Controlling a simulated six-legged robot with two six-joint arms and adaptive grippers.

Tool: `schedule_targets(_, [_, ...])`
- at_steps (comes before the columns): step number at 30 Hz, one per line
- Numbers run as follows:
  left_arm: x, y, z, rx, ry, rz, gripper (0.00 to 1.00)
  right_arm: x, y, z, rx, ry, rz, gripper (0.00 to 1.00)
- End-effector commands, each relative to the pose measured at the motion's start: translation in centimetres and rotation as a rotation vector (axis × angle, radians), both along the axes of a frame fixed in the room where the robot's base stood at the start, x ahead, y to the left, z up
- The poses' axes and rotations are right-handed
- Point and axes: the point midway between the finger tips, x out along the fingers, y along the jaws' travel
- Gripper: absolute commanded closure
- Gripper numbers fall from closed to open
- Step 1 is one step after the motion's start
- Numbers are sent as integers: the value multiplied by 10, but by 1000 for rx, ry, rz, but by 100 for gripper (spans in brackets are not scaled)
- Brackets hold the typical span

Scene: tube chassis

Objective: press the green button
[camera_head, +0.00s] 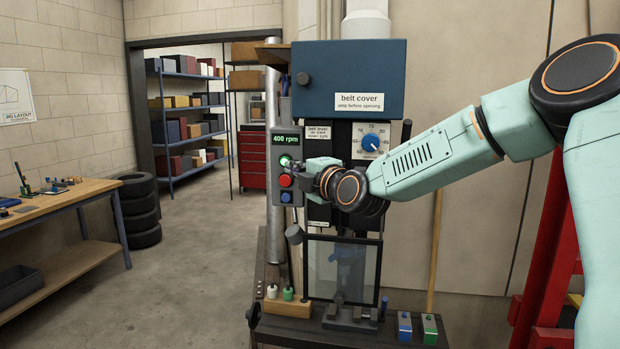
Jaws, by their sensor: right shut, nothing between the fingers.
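The green button (284,160) is the top one on a grey control panel (277,198) at the left side of a drill press. It looks lit. My right arm reaches in from the right, and my right gripper (296,165) is shut and empty, with its tips at the right edge of the green button. I cannot tell whether the tips touch it. The display (286,140) above reads 400 rpm. My left gripper is not in view.
The blue belt cover (348,75) is above my wrist, with a speed dial (371,143) to the right of the panel. A clear guard (343,269) hangs below. A workbench (60,205) and stacked tyres (140,210) stand left; the floor between is free.

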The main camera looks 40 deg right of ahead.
Motion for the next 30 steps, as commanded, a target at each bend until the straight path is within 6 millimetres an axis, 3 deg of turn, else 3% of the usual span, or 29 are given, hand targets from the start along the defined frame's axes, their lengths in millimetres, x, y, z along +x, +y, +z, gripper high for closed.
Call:
schedule_targets(8, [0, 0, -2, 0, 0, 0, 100, -35, 3, 1, 6, -3, 3, 100])
schedule_targets(15, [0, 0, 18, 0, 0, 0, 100, -52, 3, 3, 5, 0, 0, 100])
schedule_targets(30, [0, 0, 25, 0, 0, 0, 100, -62, 6, 0, -2, 0, 2, 100])
